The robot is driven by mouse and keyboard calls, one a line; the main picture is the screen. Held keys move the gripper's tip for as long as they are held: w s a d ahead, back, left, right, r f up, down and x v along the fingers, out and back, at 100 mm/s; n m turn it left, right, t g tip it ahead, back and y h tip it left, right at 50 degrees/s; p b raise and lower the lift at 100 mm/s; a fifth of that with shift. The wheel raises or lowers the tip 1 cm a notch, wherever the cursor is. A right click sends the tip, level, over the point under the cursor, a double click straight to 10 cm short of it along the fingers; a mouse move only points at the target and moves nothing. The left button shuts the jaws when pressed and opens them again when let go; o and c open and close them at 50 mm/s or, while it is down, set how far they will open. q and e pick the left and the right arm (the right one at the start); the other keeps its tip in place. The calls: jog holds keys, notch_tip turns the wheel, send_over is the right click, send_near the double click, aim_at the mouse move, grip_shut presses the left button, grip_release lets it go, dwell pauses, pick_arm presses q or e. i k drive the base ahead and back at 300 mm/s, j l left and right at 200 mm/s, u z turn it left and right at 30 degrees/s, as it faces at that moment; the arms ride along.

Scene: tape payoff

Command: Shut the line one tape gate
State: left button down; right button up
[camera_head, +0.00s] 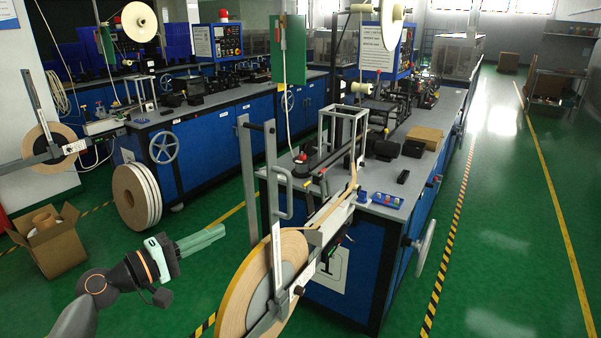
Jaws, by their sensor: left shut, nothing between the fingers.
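A large tape reel (237,290) with a grey hub stands at the near end of the front line. Its tape runs up a sloping guide (328,214) toward the bench. A grey frame of upright bars with a handle (288,195) rises beside the reel; it looks like the tape gate, standing up from the guide. Its lower joint is partly hidden by the reel. My left gripper (222,233) is shut and empty, left of the frame and apart from it, its pale green fingers pointing right. My right gripper is out of view.
The blue front bench (325,275) carries machinery and a line sign (379,55). A second line with a smaller tape reel (48,148) is at left. A cardboard box (50,250) and upright rolls (137,196) stand on the floor. The right aisle (505,215) is clear.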

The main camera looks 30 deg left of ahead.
aim_at(308, 197)
jog(key=i+j, duration=0.2)
jog(key=i, duration=0.15)
jog(key=i+j, duration=0.15)
jog(key=i, duration=0.2)
jog(key=i+j, duration=0.2)
jog(key=i, duration=0.15)
